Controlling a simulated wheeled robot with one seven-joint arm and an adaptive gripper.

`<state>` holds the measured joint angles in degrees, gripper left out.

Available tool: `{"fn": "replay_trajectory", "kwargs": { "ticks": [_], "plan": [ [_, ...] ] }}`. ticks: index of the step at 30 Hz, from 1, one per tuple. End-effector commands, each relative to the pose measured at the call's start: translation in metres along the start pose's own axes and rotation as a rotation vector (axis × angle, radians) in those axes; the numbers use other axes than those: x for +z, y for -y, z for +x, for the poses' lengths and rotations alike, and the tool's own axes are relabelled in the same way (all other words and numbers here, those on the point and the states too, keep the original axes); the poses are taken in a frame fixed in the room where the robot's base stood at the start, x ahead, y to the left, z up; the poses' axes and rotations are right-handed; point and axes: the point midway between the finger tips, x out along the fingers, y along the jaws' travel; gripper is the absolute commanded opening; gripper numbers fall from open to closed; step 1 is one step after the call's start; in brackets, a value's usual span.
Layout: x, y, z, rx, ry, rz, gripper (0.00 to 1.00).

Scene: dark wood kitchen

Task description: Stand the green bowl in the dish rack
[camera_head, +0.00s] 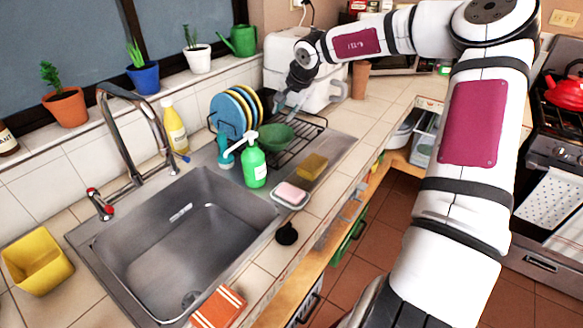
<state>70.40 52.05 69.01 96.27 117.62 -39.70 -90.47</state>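The green bowl (274,140) is at the dish rack (312,137), on its near-left part, just right of the standing plates. It looks tilted, with its inside partly visible; I cannot tell whether it rests on the wires. My gripper (285,104) is directly above and behind the bowl, its fingers pointing down toward the bowl's far rim. The fingertips are small and partly merged with the background, so I cannot tell whether they touch or grip the rim.
Blue and yellow plates (228,115) stand in the rack's left part. The sink (190,235) is at left. A white appliance (288,64) stands behind the rack.

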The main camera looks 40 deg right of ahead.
Motion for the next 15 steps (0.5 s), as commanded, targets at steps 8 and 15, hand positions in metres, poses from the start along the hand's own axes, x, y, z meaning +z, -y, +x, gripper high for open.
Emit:
{"fn": "replay_trajectory", "kwargs": {
  "ticks": [8,15],
  "plan": [
    [0.076,0.105,-0.051,-0.193,-0.268,-0.457,0.27],
    [0.183,0.142,-0.120,-0.344,-0.257,-0.826,0.27]
  ]
}}
